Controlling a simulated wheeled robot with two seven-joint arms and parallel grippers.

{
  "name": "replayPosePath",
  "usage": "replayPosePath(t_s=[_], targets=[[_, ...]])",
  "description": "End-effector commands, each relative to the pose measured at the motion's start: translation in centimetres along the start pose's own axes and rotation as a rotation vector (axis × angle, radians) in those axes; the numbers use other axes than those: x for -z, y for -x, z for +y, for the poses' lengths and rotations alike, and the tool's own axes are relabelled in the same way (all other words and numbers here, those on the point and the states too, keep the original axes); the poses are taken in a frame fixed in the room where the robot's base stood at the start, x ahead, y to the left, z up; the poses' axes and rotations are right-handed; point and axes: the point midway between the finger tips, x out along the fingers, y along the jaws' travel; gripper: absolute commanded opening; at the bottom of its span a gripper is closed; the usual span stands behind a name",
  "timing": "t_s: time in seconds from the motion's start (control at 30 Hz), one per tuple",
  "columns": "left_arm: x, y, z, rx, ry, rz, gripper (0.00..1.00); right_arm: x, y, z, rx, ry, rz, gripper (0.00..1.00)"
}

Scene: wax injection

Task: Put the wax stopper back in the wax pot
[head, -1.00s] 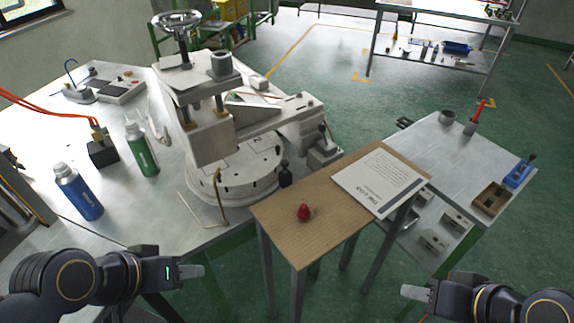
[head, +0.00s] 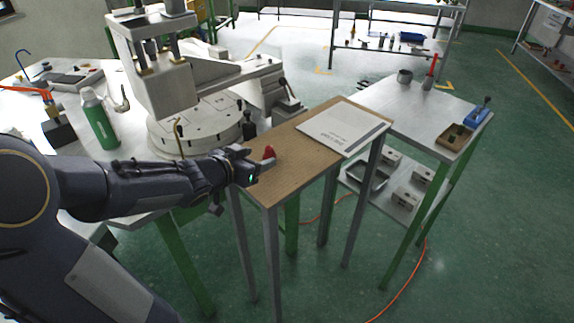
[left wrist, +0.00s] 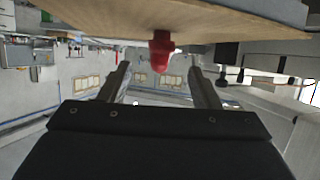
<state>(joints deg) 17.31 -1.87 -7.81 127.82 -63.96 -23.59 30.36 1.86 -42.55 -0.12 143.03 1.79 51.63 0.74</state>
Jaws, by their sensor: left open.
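The red stopper (head: 268,152) stands on the small wooden-topped table (head: 290,150), near its left edge. My left gripper (head: 262,167) is open and level with the table top, right beside the stopper. In the left wrist view the stopper (left wrist: 161,50) appears upside down, ahead of and between the spread fingers (left wrist: 160,85); no grip on it shows. A grey cup-like pot (head: 173,6) sits on top of the white injection machine (head: 165,85), cut by the top edge of the picture. I cannot tell for sure that it is the wax pot. My right gripper is out of view.
A paper sheet (head: 342,127) lies on the wooden table's far part. A metal table at right holds a grey cup (head: 404,76), a red-handled tool (head: 431,70) and a brown tray (head: 454,137). A green bottle (head: 99,120) stands on the left bench behind my arm.

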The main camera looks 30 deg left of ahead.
Motion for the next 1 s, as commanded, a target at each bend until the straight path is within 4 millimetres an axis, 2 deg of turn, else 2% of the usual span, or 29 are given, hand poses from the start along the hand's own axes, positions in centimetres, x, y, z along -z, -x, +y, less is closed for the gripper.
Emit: replayPosePath(t_s=[0.33, 0.43, 0.53, 0.77, 1.0], targets=[[-1.3, -4.8, 0.2, -0.002, 0.0, -0.003, 0.57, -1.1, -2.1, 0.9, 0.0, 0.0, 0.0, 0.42], [-1.1, -6.0, 0.1, 0.0, -0.001, -0.001, 0.57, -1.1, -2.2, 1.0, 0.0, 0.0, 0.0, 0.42], [-1.0, -6.6, 0.2, 0.001, 0.0, -0.002, 0.57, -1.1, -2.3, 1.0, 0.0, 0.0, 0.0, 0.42], [-0.9, -6.6, 0.1, 0.002, 0.0, -0.001, 0.57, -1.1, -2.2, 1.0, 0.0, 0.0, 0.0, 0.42], [-0.9, -6.6, 0.1, 0.002, 0.0, -0.002, 0.26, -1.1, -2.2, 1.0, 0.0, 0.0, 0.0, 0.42]])
